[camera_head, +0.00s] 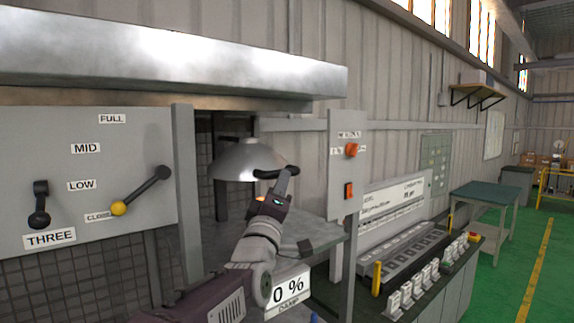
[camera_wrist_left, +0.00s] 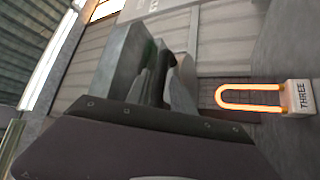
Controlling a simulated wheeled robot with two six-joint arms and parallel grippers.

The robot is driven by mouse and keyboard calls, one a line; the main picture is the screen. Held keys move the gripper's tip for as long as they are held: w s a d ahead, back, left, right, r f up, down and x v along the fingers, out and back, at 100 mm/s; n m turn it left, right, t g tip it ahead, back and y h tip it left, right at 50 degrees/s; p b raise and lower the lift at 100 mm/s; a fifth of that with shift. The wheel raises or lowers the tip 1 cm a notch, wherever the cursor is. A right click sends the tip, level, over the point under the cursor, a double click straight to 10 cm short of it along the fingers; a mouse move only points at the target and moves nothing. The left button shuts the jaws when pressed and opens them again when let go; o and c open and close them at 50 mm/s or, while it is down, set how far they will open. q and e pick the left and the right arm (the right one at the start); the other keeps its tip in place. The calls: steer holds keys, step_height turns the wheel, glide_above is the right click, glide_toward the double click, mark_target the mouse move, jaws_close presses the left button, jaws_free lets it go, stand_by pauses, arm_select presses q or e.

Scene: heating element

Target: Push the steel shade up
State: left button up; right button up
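The steel shade (camera_head: 243,160) is a shiny grey dome in the middle of the head view, hanging in the opening of the grey housing. My left gripper (camera_head: 281,183) is at the dome's right side, at a dark curved bar (camera_head: 264,171) by its rim. I cannot tell whether it touches the bar. In the left wrist view my gripper (camera_wrist_left: 155,80) shows two grey fingers with a narrow dark gap between them; whether it grips anything is unclear. My right gripper is in neither view.
A glowing orange heating element (camera_wrist_left: 250,97) beside a THREE label shows in the left wrist view. A lever panel (camera_head: 85,180) stands at left, a switch panel (camera_head: 346,165) close right of my gripper. A grey ledge (camera_head: 316,234) lies below.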

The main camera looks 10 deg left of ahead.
arm_select(q)
steer(key=f+p+x, duration=0.1)
steer(key=p+x, duration=0.3)
steer(key=x, duration=0.3)
steer(key=shift+w+r, duration=0.15)
steer(key=shift+w, duration=0.3)
steer(key=shift+a, duration=0.2)
steer(key=shift+c, duration=0.2)
steer(key=shift+s, duration=0.1)
jaws_close()
